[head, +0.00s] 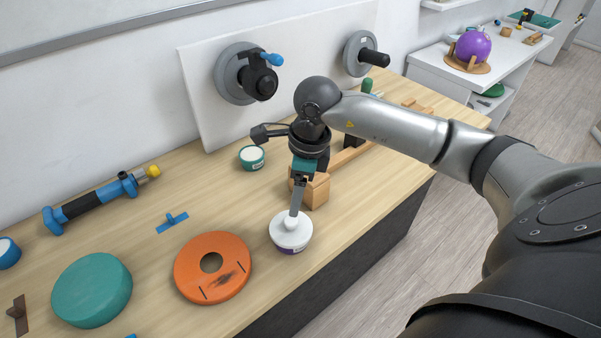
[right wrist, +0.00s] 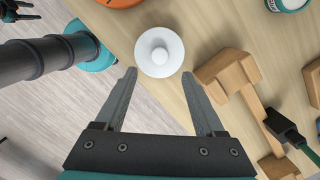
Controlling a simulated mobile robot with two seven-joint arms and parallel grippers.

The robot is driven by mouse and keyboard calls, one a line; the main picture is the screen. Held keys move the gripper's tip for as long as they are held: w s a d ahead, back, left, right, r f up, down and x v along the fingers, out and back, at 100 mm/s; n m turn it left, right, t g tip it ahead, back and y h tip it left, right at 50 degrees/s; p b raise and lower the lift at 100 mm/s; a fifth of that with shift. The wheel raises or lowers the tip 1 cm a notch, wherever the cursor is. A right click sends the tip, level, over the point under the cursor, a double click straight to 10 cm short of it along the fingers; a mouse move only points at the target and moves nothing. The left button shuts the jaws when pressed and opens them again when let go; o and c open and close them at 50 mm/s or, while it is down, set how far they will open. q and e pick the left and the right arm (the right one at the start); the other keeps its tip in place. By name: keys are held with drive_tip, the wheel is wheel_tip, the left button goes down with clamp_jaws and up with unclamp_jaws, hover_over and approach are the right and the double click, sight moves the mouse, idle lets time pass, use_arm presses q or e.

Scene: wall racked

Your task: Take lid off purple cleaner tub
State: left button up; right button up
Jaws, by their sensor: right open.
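The purple cleaner tub (head: 291,249) stands on the wooden bench near its front edge; only a purple strip of its side shows under the lid. Its round white lid (head: 283,236) has a raised knob in the middle. In the right wrist view the lid (right wrist: 171,57) lies just beyond the fingertips, with its knob roughly centred between them. My right gripper (head: 295,212) points down above the lid; in the right wrist view it (right wrist: 160,76) is open and empty. I cannot tell whether a fingertip touches the knob.
An orange disc (head: 190,271) and a green disc (head: 92,290) lie left of the tub. A wooden block (head: 318,192) stands close behind it. A small teal tub (head: 251,158) and a blue-black tool (head: 90,202) are farther back. The bench edge drops off right of the tub.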

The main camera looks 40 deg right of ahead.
sight(291, 220)
drive_tip(key=f, duration=0.5)
drive_tip(key=a+f, duration=0.1)
drive_tip(key=f, duration=0.2)
drive_tip(key=shift+w+f, duration=0.1)
drive_tip(key=shift+w, duration=0.3)
clamp_jaws()
idle(0.6)
idle(0.5)
drive_tip(key=shift+r, duration=0.2)
drive_tip(key=shift+r+p, duration=1.9)
drive_tip(key=shift+r, duration=0.45)
